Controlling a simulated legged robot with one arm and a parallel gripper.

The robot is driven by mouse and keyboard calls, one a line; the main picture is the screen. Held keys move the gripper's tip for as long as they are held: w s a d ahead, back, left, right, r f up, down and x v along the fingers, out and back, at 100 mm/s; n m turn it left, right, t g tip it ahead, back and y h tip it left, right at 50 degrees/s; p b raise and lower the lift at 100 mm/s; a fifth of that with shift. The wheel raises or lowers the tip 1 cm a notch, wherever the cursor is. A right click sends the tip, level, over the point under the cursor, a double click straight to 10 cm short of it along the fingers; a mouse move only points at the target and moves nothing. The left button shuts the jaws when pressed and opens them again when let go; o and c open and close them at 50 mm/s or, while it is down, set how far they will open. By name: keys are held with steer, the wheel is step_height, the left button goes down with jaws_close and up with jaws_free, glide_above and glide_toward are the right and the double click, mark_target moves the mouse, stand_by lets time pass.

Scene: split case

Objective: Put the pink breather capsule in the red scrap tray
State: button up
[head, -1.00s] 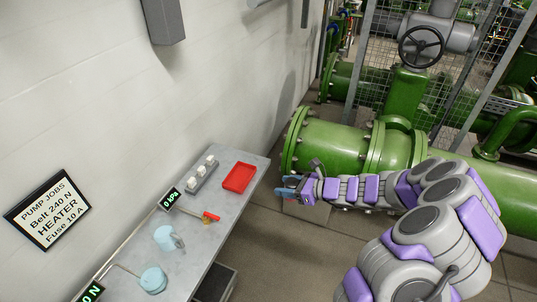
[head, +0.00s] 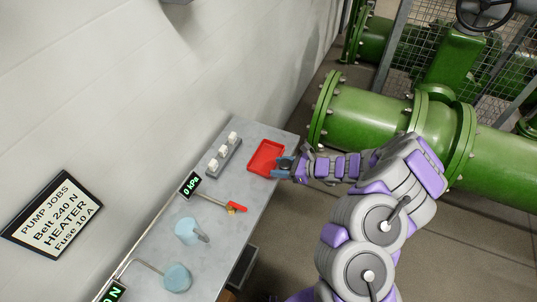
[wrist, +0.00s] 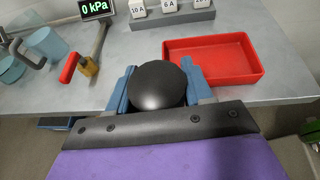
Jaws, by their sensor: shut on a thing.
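The red scrap tray (head: 259,168) lies on the grey bench at its far right end. It also shows in the wrist view (wrist: 215,76), where its floor looks empty. My gripper (head: 284,163) is at the tray's right edge in the head view. In the wrist view its blue fingers (wrist: 157,90) stand on both sides of a black dome, near the bench's front edge and left of the tray. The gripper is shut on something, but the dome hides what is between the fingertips. I see no pink breather capsule in either view.
A grey block with several white fuses (head: 223,155) stands behind the tray. A 0 kPa display (head: 190,185), a red-handled valve (head: 237,208) and light blue parts (head: 187,230) are further left on the bench (head: 215,265). Green pipes (head: 365,120) stand right.

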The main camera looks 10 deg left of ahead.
steer(key=w+a, duration=0.2)
steer(key=w+a+f+b, duration=0.1)
steer(key=w+a, duration=0.5)
steer(key=shift+w+a+f+b, duration=0.1)
steer(key=shift+a+f+b, duration=0.15)
steer(key=shift+f+b, duration=0.05)
steer(key=shift+w+d+r, duration=0.25)
steer(key=shift+w+d, duration=0.8)
steer(key=shift+d, duration=0.15)
steer(key=f, duration=0.1)
steer(key=a+f+b, duration=0.1)
steer(key=a+f, duration=0.1)
steer(key=shift+f, duration=0.4)
steer(key=shift+s+a, duration=0.2)
steer(key=shift+d, duration=0.2)
steer(key=o, duration=0.8)
steer(key=shift+w+d, duration=0.2)
steer(key=shift+d, duration=0.15)
steer(key=shift+o, duration=1.3)
steer(key=shift+a, duration=0.3)
